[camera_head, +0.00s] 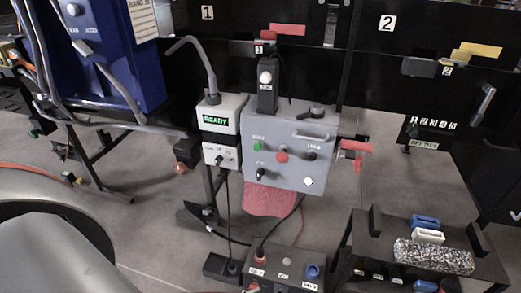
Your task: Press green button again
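The green button (258,147) sits on the upper left of the front face of a grey control box (270,180). A red button (282,155) is just right of it, and a black knob is further right. A white button is at the lower right of the face. Nothing covers or touches the green button. A lighter unit (221,135) to the left of the box has a lit green display reading "READY". Neither of my grippers is in view.
A dark box (285,267) with knobs stands below on the floor. A black rack (365,250) at lower right carries blue, white and speckled blocks. A blue machine (115,50) stands at upper left. Black panels numbered 1 and 2 rise behind. Space before the control box is clear.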

